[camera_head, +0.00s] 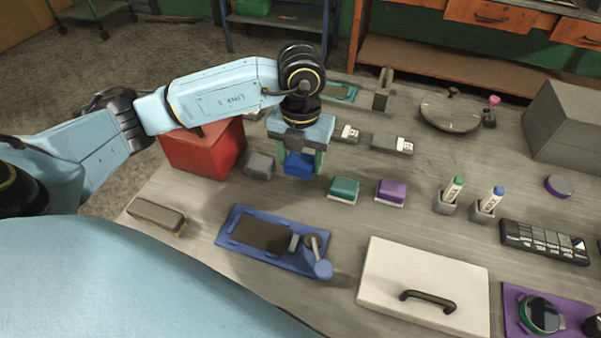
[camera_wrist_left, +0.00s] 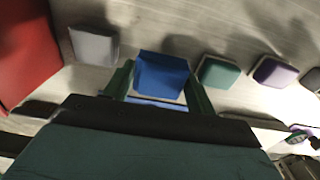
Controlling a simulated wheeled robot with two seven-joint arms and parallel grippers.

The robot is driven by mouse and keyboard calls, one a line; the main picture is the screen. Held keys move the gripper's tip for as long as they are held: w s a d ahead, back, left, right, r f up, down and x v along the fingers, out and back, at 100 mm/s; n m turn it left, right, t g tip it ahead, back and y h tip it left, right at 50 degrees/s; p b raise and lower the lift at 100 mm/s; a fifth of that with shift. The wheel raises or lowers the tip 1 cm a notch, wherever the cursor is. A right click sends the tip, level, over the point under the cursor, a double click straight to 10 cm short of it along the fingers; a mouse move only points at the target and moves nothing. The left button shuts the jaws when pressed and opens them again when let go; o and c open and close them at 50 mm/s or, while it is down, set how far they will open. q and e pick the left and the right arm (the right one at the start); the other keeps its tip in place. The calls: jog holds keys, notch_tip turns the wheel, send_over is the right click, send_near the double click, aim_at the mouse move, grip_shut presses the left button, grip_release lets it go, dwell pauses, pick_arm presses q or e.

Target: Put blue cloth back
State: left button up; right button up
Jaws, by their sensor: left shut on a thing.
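The blue cloth (camera_head: 299,165) is a small folded block between the fingers of my left gripper (camera_head: 302,160), in the middle of the head view. My left gripper is shut on it and points down at the table. In the left wrist view the blue cloth (camera_wrist_left: 160,75) sits between the two green fingers. Whether its underside touches the table is hard to tell. My right gripper is not in view.
A grey block (camera_head: 259,166) stands left of the cloth, with a red box (camera_head: 203,148) beyond it. Green (camera_head: 344,189) and purple (camera_head: 391,191) blocks stand to the right. A blue tray (camera_head: 232,229) and a white lidded board (camera_head: 425,284) lie in front.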

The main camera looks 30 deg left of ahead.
aim_at(300, 182)
pick_arm(q)
notch_tip(300, 182, down, 4)
jog(key=shift+r, duration=0.1)
jog(key=shift+f, duration=0.2)
jog(key=shift+b, duration=0.3)
jog(key=shift+f, duration=0.2)
jog(key=o, duration=1)
jog(key=shift+r, duration=0.1)
jog(key=shift+c, duration=0.2)
